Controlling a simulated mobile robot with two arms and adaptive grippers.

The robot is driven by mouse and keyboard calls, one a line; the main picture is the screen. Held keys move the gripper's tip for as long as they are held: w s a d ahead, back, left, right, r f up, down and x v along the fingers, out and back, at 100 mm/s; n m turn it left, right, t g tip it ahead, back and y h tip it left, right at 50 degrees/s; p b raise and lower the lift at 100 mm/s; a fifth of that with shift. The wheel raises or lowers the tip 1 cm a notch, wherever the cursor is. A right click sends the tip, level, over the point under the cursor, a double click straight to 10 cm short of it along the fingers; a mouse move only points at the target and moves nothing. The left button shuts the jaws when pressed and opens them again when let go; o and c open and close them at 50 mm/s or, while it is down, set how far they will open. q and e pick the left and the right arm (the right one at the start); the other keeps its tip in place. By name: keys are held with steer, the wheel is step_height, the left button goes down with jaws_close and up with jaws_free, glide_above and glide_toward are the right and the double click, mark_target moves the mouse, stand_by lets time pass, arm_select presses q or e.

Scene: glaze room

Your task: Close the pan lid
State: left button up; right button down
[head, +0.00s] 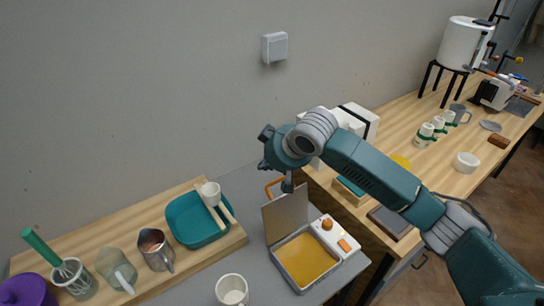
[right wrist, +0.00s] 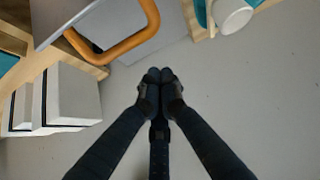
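The pan (head: 318,284) is a shallow grey rectangular tray with a yellow-orange inside, set in a white appliance with orange knobs. Its grey lid (head: 288,217) stands open, upright at the pan's back-left edge. The lid's orange loop handle (head: 269,191) sticks out behind it. My right gripper (head: 287,187) points down at the lid's upper edge, near the handle. The right wrist view shows the fingertips (right wrist: 160,76) together with nothing between them, apart in the picture from the orange handle (right wrist: 128,43) and the grey lid (right wrist: 85,12). My left gripper is out of view.
Left of the pan, a wooden board holds a teal tray (head: 190,222). A white mug (head: 232,290) stands in front. White boxes (head: 358,120) stand on the right table behind my right arm; they also show in the right wrist view (right wrist: 70,97).

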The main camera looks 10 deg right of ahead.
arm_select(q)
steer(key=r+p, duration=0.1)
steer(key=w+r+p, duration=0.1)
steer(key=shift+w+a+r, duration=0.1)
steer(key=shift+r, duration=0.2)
arm_select(e)
steer(key=s, duration=0.1)
steer(key=s+d+f, duration=0.1)
steer(key=s, duration=0.1)
steer(key=shift+d+f, duration=0.1)
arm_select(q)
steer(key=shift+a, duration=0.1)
